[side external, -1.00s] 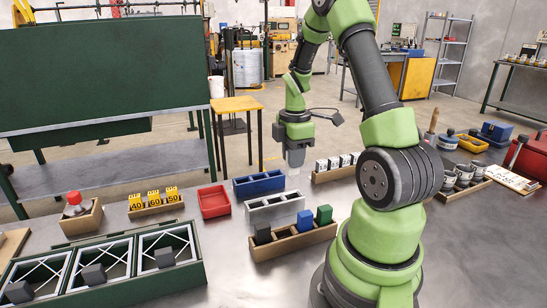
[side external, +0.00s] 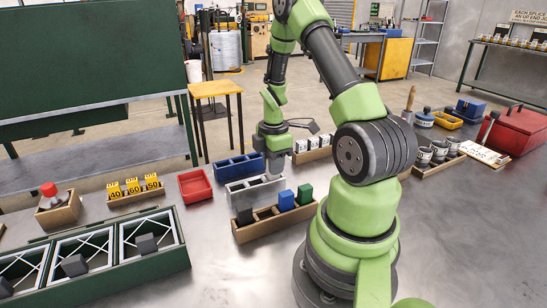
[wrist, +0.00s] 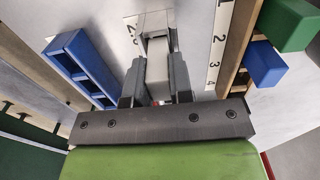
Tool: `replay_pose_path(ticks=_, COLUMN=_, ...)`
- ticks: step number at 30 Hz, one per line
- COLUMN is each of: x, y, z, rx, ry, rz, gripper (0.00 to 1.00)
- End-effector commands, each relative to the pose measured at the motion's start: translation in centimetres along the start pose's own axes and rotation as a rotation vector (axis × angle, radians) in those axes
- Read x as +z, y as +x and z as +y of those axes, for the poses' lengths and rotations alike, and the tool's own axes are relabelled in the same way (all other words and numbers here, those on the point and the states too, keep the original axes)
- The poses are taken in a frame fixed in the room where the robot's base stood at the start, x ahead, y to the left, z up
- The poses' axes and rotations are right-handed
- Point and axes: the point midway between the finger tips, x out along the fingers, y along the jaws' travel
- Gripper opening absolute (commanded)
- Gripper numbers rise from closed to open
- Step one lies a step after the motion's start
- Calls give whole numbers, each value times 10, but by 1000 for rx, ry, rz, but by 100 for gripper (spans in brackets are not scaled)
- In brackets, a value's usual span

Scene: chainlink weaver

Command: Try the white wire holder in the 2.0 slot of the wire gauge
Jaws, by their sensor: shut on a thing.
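The white wire holder (wrist: 157,70) is a pale block between my gripper's two dark fingers in the wrist view. My gripper (side external: 273,172) is shut on it and points down at the right part of the grey-white slotted wire gauge (side external: 243,195) in the side view. In the wrist view, a grey slot frame (wrist: 157,22) lies just beyond the holder, with a partly covered "2.0" label (wrist: 131,28) to its left. The holder's lower end is hidden, so I cannot tell whether it is inside the slot.
A blue tray (side external: 237,167) stands just behind the gauge. A wooden rack (side external: 262,229) with dark, blue and green blocks stands in front. A red tray (side external: 195,185) lies to the left. The metal table in front of the rack is clear.

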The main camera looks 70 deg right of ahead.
Motion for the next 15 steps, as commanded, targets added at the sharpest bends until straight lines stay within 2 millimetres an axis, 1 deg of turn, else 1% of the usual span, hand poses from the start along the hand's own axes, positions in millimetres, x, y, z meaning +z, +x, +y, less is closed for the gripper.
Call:
replay_pose_path(ticks=8, x=0, y=1, z=0, rx=1, ry=0, rz=0, gripper=0)
replay_pose_path(ticks=9, x=0, y=1, z=0, rx=1, ry=1, rz=0, gripper=25)
replay_pose_path(ticks=11, x=0, y=1, z=0, rx=1, ry=1, rz=0, gripper=39)
replay_pose_path(ticks=12, x=0, y=1, z=0, rx=1, ry=1, rz=0, gripper=48)
replay_pose_path(ticks=13, x=0, y=1, z=0, rx=1, ry=1, rz=0, gripper=51)
replay_pose_path(ticks=15, x=0, y=1, z=0, rx=1, ry=1, rz=0, gripper=51)
